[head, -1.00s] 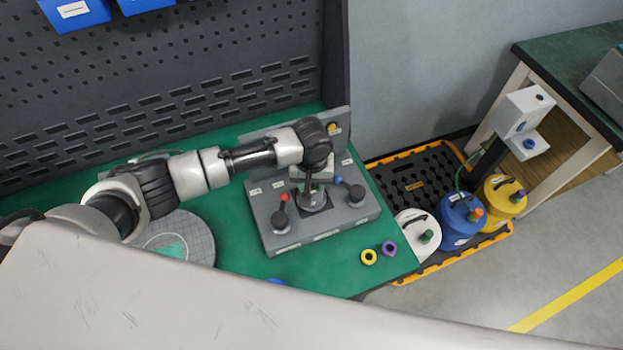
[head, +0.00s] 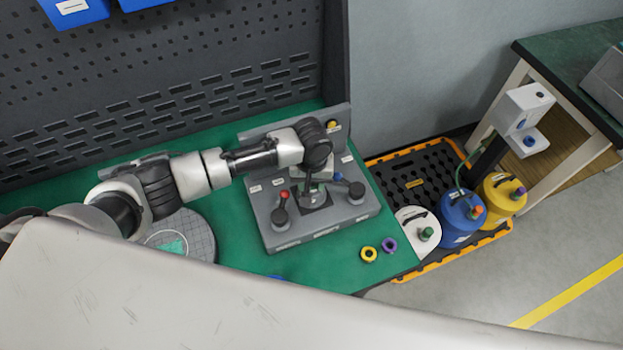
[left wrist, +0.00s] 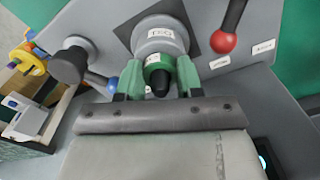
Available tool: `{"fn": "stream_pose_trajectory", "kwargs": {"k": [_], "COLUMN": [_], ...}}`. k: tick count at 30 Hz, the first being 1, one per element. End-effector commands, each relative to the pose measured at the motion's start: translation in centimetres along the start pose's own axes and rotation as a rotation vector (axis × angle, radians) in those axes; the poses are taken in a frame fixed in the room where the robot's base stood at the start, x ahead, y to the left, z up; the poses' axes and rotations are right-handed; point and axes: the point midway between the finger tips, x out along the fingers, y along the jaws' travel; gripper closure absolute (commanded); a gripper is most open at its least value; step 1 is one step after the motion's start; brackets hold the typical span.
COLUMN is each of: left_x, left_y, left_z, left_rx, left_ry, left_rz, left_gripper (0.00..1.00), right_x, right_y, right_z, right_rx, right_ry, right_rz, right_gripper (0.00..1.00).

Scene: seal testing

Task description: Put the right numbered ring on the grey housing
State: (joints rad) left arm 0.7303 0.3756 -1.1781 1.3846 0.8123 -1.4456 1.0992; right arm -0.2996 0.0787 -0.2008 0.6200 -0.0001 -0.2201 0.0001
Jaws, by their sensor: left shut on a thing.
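The grey housing (left wrist: 160,37) is a round grey body with a white label, in the left wrist view. It stands in the middle of a grey test fixture (head: 287,237), where the head view shows it partly under my arm. A green ring (left wrist: 154,60) with a small label sits at the housing's near end, around a dark tip; I cannot tell whether it is fully seated. My left gripper (left wrist: 159,78) is shut on this ring, with one green finger on each side. A yellow ring (head: 369,256) and a purple ring (head: 389,245) lie on the green table right of the fixture. My right gripper is not in view.
The fixture has a red-knobbed lever (head: 284,195) and a blue-knobbed lever (head: 338,179) beside the housing. A round grey plate (head: 200,238) lies left. White, blue (head: 460,218) and yellow canisters stand in an orange-edged tray off the table's right end. A dark perforated panel stands behind.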

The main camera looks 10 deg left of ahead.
Motion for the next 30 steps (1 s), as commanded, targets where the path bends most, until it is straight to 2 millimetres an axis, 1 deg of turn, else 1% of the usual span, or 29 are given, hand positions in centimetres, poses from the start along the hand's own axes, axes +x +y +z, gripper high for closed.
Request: {"fn": "stream_pose_trajectory", "kwargs": {"k": [30], "left_x": [0.24], "left_y": [0.03], "left_z": [0.03], "left_rx": [-0.001], "left_ry": [0.0], "left_rz": [0.001], "left_gripper": [0.86], "right_x": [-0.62], "right_y": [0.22], "right_z": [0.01], "right_rx": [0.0], "right_ry": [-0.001], "right_rz": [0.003], "right_gripper": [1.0]}}
